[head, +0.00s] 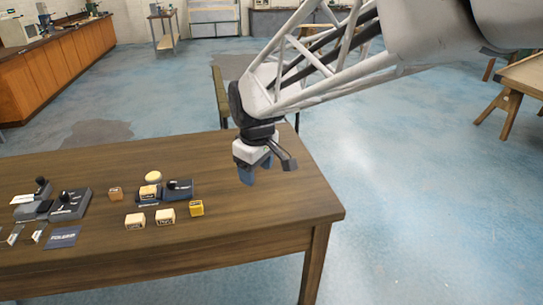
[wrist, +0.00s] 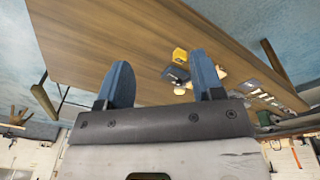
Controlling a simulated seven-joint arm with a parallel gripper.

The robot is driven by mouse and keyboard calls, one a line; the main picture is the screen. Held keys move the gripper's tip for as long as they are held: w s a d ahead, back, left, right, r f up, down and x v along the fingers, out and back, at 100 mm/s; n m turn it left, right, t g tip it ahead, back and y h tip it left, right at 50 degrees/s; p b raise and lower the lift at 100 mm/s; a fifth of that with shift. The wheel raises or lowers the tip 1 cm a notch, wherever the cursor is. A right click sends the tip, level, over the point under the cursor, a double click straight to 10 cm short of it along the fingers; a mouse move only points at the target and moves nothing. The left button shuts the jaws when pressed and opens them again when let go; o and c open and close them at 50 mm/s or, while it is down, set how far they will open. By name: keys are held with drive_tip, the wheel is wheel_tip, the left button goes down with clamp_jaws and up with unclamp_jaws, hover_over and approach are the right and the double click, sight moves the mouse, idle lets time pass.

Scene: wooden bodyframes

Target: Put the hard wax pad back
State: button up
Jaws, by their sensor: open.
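Several small labelled blocks lie on the wooden table, and I cannot read which one is the hard wax pad. They include a yellow block (head: 196,208), two pale tan blocks (head: 135,221) (head: 166,216), a brown block (head: 116,194) and a yellow-topped block (head: 150,191). A round pale yellow piece (head: 153,177) lies behind them. My gripper (head: 262,172) is open and empty, above the table to the right of the blocks. Its blue fingers are spread in the wrist view (wrist: 162,85).
The wooden table (head: 280,205) has clear room on its right. Grey knobbed devices (head: 70,204), a dark blue card (head: 63,237) and small pale pieces (head: 38,232) lie at the left. A wooden counter (head: 60,65) stands behind.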

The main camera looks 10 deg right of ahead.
drive_tip(key=s+d+m, duration=0.4)
drive_tip(key=s, duration=0.6)
drive_tip(key=s+d+r+m+t, duration=0.1)
drive_tip(key=s+d+m, duration=0.3)
drive_tip(key=s, duration=0.6)
drive_tip(key=shift+s+d, duration=0.15)
drive_tip(key=shift+s, duration=0.05)
